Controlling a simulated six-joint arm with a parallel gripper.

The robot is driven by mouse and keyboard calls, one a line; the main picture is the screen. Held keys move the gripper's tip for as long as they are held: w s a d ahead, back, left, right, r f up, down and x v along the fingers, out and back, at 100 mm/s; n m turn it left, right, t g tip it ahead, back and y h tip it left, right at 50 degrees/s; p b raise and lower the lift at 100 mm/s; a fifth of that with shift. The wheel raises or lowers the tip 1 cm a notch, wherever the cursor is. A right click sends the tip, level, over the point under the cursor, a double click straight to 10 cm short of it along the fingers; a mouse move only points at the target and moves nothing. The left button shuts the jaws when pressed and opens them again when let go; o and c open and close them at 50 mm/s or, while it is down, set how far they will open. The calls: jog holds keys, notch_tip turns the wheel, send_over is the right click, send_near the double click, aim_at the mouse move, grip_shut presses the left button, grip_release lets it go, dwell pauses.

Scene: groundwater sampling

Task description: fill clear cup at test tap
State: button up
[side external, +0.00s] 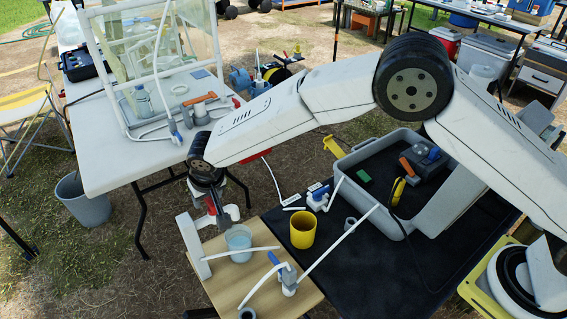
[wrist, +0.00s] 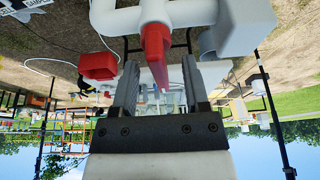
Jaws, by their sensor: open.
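The clear cup (side external: 238,241) stands upright on the wooden board in the side view, beside white piping; it looks pale blue, and I cannot tell its water level. My gripper (side external: 213,208) points down above and left of the cup, at a white pipe fitting (side external: 229,213). In the wrist view my gripper (wrist: 158,68) is open, with a red tap lever (wrist: 155,48) between its two fingers. The fingers look apart from the lever, though contact is hard to judge. The tap's outlet is not clear in either view.
A yellow cup (side external: 303,231) and a blue-handled valve (side external: 288,277) are to the right of the clear cup. A grey bin (side external: 405,226) holds tools on the black mat. A white table (side external: 110,150) is behind on the left. A second red piece (wrist: 98,66) shows in the wrist view.

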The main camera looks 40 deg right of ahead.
grip_shut()
jog(key=shift+s+d+m+g+h, duration=0.15)
jog(key=shift+m+h, duration=0.35)
jog(key=shift+m, duration=0.95)
jog(key=shift+d+m+g+h, duration=0.2)
jog(key=shift+m+h, duration=0.3)
jog(key=shift+m, duration=0.95)
jog(key=m, duration=0.2)
jog(key=m+h, duration=0.1)
jog(key=m, duration=0.1)
jog(key=m+g, duration=0.1)
jog(key=shift+s+d+m, duration=0.3)
jog(key=shift+d+m, duration=0.1)
